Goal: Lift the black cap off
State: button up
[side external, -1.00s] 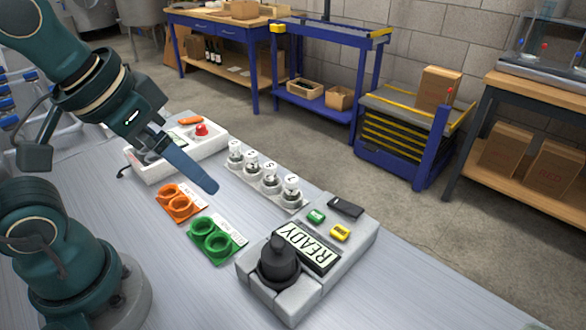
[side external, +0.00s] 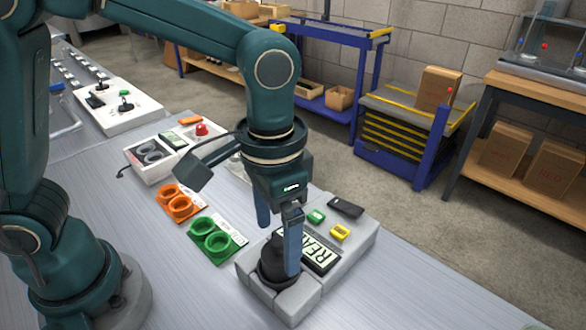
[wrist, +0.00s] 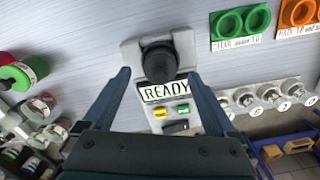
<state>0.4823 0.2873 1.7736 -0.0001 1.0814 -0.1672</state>
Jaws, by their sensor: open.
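The black cap (side external: 271,262) sits on the near end of a grey device (side external: 352,246) with a READY display (side external: 322,254). In the wrist view the cap (wrist: 158,62) is a dark round knob on the device. My gripper (side external: 278,250) points down over the cap with its blue fingers apart. In the wrist view my gripper (wrist: 158,75) has one finger on each side of the cap's line, with gaps between. One finger hides part of the cap in the side view. No contact shows.
A white control box (side external: 157,153) stands farther back.

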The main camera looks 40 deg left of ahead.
aim_at(276, 240)
jog(key=shift+f, duration=1.8)
jog(key=c, duration=1.4)
jog(key=shift+r, duration=0.1)
